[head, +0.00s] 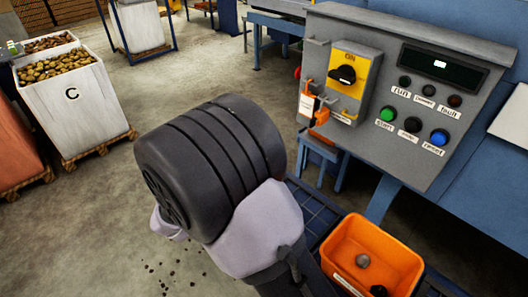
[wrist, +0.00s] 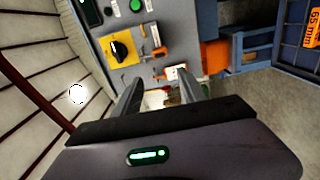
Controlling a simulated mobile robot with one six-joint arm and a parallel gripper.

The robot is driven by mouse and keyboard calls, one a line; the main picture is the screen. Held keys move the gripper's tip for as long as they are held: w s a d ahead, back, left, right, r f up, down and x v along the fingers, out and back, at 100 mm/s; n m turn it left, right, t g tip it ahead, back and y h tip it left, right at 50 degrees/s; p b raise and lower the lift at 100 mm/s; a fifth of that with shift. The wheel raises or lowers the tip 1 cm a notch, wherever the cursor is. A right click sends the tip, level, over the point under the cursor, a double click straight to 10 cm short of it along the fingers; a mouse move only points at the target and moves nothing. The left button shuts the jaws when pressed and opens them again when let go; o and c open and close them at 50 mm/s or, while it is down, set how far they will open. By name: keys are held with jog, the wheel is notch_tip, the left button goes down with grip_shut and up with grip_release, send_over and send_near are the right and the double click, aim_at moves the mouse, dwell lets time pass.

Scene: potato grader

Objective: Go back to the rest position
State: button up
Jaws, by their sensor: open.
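My gripper (wrist: 162,98) is open in the wrist view, its two fingers apart and nothing seen between them. In the head view its fingers are hidden behind my large dark wrist joint. The grey control panel (head: 455,78) stands at the right, with a yellow switch plate (head: 365,67) and a black rotary switch (head: 343,75) under the word ON. An orange lock-like piece (head: 312,108) with a tag hangs at the plate's lower left. In the wrist view the panel (wrist: 185,25) and yellow plate (wrist: 107,52) lie beyond the fingertips.
An orange bin (head: 333,249) with a few dark lumps sits on a blue grid surface at lower right. A white crate (head: 72,100) of potatoes marked C stands on a pallet at left. Blue machine frames stand behind.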

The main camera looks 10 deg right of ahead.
dwell(0.3)
jog(key=s+d+m+g+y, duration=0.35)
jog(key=s+d+g, duration=0.2)
jog(key=s, duration=0.35)
jog(key=s+d+m+g+y, duration=0.35)
jog(key=s+d+g, duration=0.2)
jog(key=s, duration=0.45)
jog(key=s+a+r+m+t+y, duration=0.2)
jog(key=a+t+y, duration=0.1)
jog(key=a+y, duration=0.2)
jog(key=s+a+r+m+t+y, duration=0.2)
jog(key=a+t+y, duration=0.1)
jog(key=a+y, duration=0.2)
jog(key=shift+a+t, duration=0.3)
jog(key=shift+t, duration=0.1)
